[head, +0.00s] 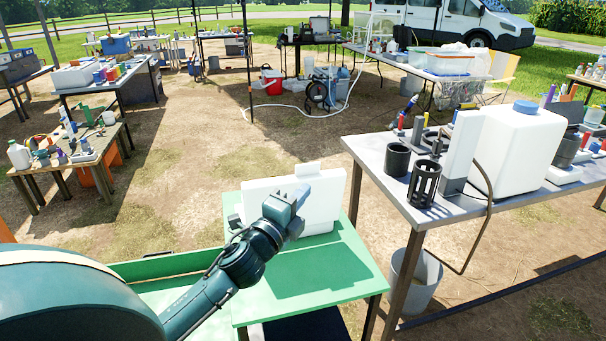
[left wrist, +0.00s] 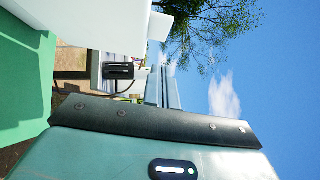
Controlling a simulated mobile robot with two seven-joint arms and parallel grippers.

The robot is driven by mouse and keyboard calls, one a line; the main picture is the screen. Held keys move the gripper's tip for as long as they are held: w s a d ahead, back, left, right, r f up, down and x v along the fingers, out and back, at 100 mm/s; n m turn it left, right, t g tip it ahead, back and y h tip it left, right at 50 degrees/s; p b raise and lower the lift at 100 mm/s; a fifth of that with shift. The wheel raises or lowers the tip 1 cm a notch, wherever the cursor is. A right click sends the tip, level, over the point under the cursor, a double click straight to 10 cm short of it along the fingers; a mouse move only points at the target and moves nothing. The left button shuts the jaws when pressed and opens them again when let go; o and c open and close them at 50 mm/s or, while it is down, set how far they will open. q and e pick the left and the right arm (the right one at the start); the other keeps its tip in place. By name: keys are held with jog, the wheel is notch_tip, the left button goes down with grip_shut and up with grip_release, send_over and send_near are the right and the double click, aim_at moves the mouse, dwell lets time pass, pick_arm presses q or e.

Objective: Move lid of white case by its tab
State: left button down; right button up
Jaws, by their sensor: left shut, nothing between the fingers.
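The white case (head: 262,192) stands on the green table as an upright white panel, with a small raised tab (head: 308,169) on its top edge. I cannot tell lid from body behind my arm. My left gripper (head: 298,207) is in front of the panel's right half, below the tab, and hides part of it. It is shut and empty; whether it touches the panel is unclear. In the left wrist view, a white panel (left wrist: 105,22) fills the upper left, with my left fingers (left wrist: 164,88) beside it. My right gripper is not in view.
The green table (head: 325,262) has clear room in front of the panel. A grey table (head: 385,183) at right holds black cylindrical holders (head: 397,160) and a white jug (head: 520,145) with a blue cap. A grey bucket (head: 418,280) stands under it.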

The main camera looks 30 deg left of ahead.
aim_at(307, 166)
pick_arm(q)
jog(key=w, duration=0.1)
jog(key=w+a, duration=0.1)
jog(key=w, duration=0.1)
jog(key=w+a+p, duration=0.1)
jog(key=shift+w+a+r, duration=0.2)
jog(key=shift+a+r, duration=0.05)
jog(key=shift+r, duration=0.15)
jog(key=shift+w+a, duration=0.25)
jog(key=shift+a, duration=0.1)
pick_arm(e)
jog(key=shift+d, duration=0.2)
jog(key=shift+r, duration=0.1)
